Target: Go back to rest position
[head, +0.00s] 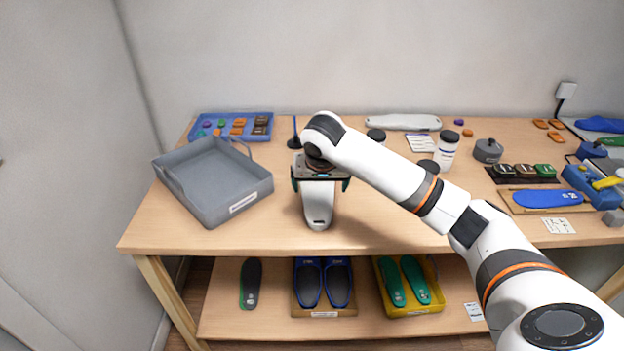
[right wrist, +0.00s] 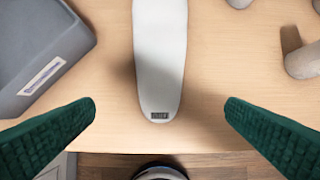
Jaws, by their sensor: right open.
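My right gripper (head: 320,180) is over the wooden table, above a long light-grey device with a small dark display (head: 318,207). In the right wrist view the green-padded fingers (right wrist: 160,118) are wide apart and empty. The grey device (right wrist: 160,55) lies flat on the table between and beyond them, its display end towards the table's front edge. No contact between the fingers and the device shows. My right arm reaches in from the lower right of the head view. My left gripper is not in view.
A grey tray (head: 242,203) stands left of the gripper, with a blue parts tray (head: 262,115) behind. White jars (head: 446,153) and a dark-grey pot (head: 488,151) stand right, beyond the arm. A blue insole (head: 545,198) lies far right. The shelf below (head: 270,323) holds several insoles.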

